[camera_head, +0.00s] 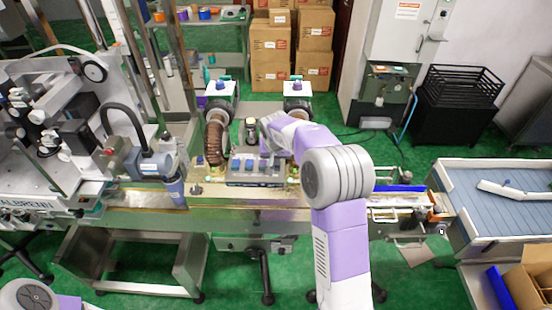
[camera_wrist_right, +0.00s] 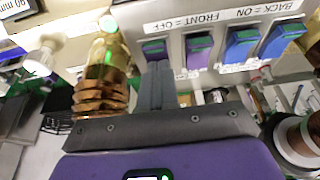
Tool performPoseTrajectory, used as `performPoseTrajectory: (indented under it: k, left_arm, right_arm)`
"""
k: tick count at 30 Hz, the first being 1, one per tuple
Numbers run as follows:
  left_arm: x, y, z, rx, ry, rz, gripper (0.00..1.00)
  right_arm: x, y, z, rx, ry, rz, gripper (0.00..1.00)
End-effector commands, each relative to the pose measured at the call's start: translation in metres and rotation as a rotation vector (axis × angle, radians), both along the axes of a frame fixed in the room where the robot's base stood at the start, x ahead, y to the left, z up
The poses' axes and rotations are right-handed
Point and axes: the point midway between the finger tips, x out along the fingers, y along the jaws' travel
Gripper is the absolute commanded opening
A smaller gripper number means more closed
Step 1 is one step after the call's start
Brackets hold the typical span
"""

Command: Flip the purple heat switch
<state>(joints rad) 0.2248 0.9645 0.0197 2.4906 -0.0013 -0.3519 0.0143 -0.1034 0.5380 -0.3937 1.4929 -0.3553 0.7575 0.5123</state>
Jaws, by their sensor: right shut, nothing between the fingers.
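The grey switch box (camera_head: 255,181) stands on the machine's middle deck in the head view. In the right wrist view it carries two purple switches, a left one (camera_wrist_right: 154,49) and a right one (camera_wrist_right: 197,49). I cannot read which one is marked for heat. My right gripper (camera_wrist_right: 157,68) is shut and empty, its fingertips right at the lower edge of the left purple switch; I cannot tell whether they touch it. In the head view my right arm reaches over the box and partly hides its right side. My left gripper is out of view.
Two blue switches, one of them here (camera_wrist_right: 242,45), sit beside the purple pair. An upside-down label (camera_wrist_right: 222,17) reads front off, back on. A copper-coloured ribbed part (camera_wrist_right: 100,97) is close left of the fingers. A brown ribbed hose (camera_head: 214,144) rises left of the box.

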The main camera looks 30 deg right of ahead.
Motion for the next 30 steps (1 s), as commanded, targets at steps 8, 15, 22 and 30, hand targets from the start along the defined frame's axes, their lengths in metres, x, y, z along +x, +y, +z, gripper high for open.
performPoseTrajectory:
  k: [8, 15, 22, 30]
  left_arm:
    - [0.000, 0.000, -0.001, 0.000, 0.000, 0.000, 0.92]
    - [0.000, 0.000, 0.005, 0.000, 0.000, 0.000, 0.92]
    - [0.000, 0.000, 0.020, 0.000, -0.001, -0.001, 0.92]
    - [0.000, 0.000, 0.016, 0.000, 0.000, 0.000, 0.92]
  right_arm:
    - [-0.004, 0.003, -0.002, 0.003, 0.009, 0.000, 0.00]
    - [-0.006, 0.005, 0.010, 0.003, 0.006, 0.002, 0.00]
    - [-0.015, 0.016, 0.054, 0.002, -0.003, 0.006, 0.00]
    - [-0.035, 0.027, 0.105, 0.002, -0.001, 0.005, 0.00]
